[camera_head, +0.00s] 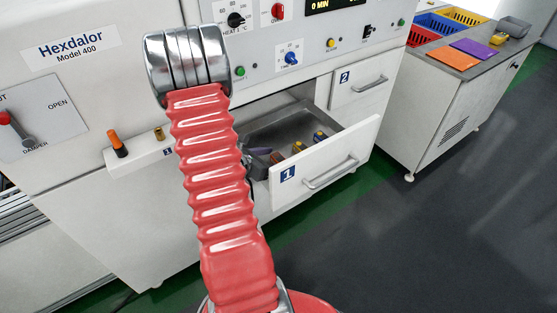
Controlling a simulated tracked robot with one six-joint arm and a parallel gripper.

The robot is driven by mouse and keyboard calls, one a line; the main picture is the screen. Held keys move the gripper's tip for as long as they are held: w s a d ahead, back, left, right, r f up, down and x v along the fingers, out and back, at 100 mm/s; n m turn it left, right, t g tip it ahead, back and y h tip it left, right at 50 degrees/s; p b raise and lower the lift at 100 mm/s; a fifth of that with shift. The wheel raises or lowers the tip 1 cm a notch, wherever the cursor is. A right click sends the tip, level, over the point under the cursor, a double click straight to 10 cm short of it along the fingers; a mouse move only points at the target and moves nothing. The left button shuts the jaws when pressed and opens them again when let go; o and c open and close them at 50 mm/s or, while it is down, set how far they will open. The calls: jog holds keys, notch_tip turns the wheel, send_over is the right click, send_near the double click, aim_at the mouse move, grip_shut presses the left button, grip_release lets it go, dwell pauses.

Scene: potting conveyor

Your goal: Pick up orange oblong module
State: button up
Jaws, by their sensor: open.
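The open drawer 1 (330,167) holds several small modules on its grey floor. A small orange module (298,147) lies near its middle; its exact shape is too small to tell. My red ribbed arm hides the left end of the drawer. Part of my gripper (259,167) shows as dark and grey pieces just right of the arm, at the drawer's left end. It is open and left of the orange module. Its fingertips are mostly hidden, and I cannot tell whether it touches anything.
A purple module (262,152) and a blue and yellow one (320,137) lie in the drawer. Drawer 2 (360,84) is shut. An orange-handled tool (117,144) stands on a ledge at left. A side counter (455,58) with coloured bins is at right. Floor is clear.

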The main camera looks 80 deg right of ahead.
jog(key=shift+c, duration=0.6)
jog(key=c, duration=1)
jog(key=shift+r, duration=0.1)
jog(key=shift+r, duration=4.9)
jog(key=shift+c, duration=1)
